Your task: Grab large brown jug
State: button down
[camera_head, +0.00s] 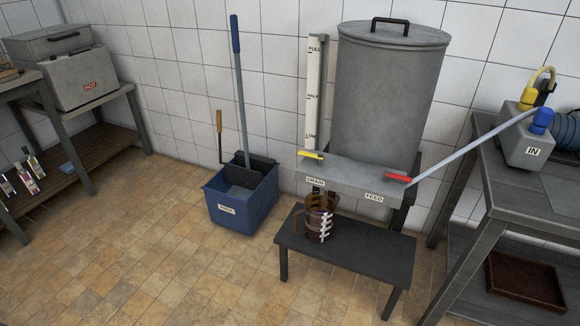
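A brown, see-through jug (316,219) with white markings on its side stands upright on a low dark bench (360,256). Its handle faces left. The jug is below the front edge of a grey shelf, under the yellow tap (311,155) labelled DRAIN. My gripper is not in view, and nothing is seen touching the jug.
A large grey lidded tank (388,95) stands behind the jug, with a red tap (398,178) labelled FEED. A blue mop bucket (243,196) is left of the bench. A dark table (520,200) is at right. Tiled floor (170,255) at front left is clear.

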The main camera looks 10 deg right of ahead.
aim_at(320, 211)
jog(key=i+z, duration=0.3)
jog(key=i, duration=0.25)
jog(key=i+z, duration=0.3)
jog(key=i, duration=0.25)
